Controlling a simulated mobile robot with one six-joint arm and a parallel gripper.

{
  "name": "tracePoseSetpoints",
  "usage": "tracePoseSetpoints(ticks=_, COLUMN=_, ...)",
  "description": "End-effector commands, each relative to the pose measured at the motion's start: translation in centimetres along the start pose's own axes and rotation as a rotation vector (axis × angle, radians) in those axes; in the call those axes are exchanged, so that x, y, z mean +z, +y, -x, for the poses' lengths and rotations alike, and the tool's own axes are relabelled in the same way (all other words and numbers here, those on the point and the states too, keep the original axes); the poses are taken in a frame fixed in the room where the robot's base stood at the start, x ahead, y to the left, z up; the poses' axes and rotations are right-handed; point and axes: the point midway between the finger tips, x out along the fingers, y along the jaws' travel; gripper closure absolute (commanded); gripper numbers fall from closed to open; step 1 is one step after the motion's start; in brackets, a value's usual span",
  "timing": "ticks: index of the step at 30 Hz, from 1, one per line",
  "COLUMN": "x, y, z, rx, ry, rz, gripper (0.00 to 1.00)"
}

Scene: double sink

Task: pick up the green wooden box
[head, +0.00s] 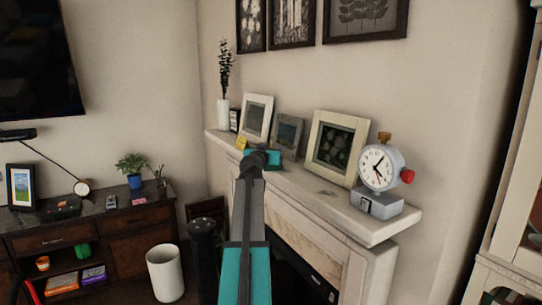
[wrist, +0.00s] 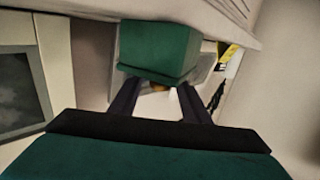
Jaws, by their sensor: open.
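The green wooden box (wrist: 157,48) is in the upper middle of the wrist view, close in front of my gripper (wrist: 160,87). The two dark fingers are spread apart, with their tips just below the box's lower edge in the picture. Nothing is clearly held between them, and I cannot tell whether they touch the box. In the head view, my arm reaches to the mantel shelf (head: 345,205), and the teal end of my gripper (head: 262,157) is in front of the picture frames. I cannot make out the box there; my gripper probably hides it.
On the mantel, picture frames (head: 340,146) stand behind and right of my gripper, a white vase (head: 222,113) is at the far left, and a clock (head: 380,170) is at the right end. A small yellow item (head: 241,143) is just left of my gripper.

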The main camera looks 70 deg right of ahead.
Motion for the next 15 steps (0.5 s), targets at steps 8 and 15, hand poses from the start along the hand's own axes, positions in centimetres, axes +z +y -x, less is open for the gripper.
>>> tracePoseSetpoints(ticks=8, x=-0.01, y=0.01, z=0.03, rx=0.000, ry=0.000, rz=0.000, gripper=0.57)
tracePoseSetpoints(ticks=15, x=-0.02, y=0.00, z=0.03, rx=0.000, ry=0.000, rz=0.000, gripper=0.79)
